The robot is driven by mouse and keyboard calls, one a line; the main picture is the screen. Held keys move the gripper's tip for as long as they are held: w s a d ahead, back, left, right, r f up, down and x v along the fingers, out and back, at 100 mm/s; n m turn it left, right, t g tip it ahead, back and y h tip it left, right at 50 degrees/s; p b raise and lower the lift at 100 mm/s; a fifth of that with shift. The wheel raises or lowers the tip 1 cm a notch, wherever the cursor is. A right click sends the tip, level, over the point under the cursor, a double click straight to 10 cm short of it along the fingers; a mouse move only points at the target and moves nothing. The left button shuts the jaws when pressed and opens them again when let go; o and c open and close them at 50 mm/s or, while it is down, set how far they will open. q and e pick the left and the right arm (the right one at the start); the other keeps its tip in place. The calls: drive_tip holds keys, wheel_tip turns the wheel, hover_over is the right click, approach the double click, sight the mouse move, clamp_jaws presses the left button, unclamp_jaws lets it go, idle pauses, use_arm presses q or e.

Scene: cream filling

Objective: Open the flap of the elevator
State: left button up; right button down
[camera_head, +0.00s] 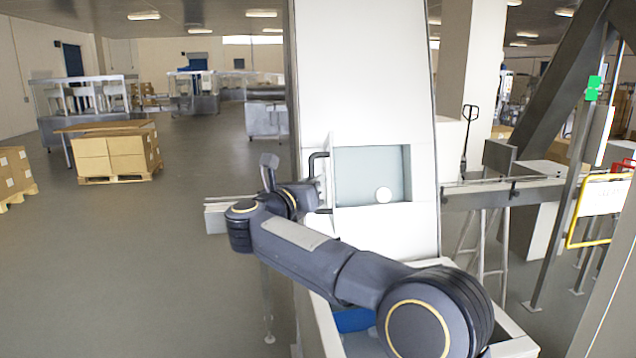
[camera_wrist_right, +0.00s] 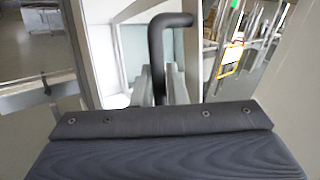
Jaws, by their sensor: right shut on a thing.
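The elevator (camera_head: 365,70) is a tall white column. Its flap (camera_head: 331,172) shows nearly edge-on at the left side of a square opening (camera_head: 365,165), so the opening shows. A black bent handle (camera_head: 319,156) sticks out to the left of the flap. My right gripper (camera_head: 318,192) reaches in from the left and is shut on the handle. In the wrist view the handle (camera_wrist_right: 168,22) rises from between the fingers of the right gripper (camera_wrist_right: 160,85). My left gripper is not in view.
A white-rimmed bin (camera_head: 512,345) with something blue (camera_head: 354,320) inside is below the column. A metal rail (camera_head: 500,193) runs off to the right. Stacked boxes (camera_head: 118,155) stand far left, with open floor between.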

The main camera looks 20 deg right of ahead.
drive_tip(key=shift+w+a, duration=0.1)
drive_tip(key=shift+a, duration=0.1)
drive_tip(key=shift+r, duration=0.1)
drive_tip(key=c, duration=1.5)
unclamp_jaws()
drive_tip(key=b+v, duration=0.3)
drive_tip(key=v, duration=0.4)
drive_tip(key=shift+s+a, duration=0.25)
drive_tip(key=shift+a, duration=0.05)
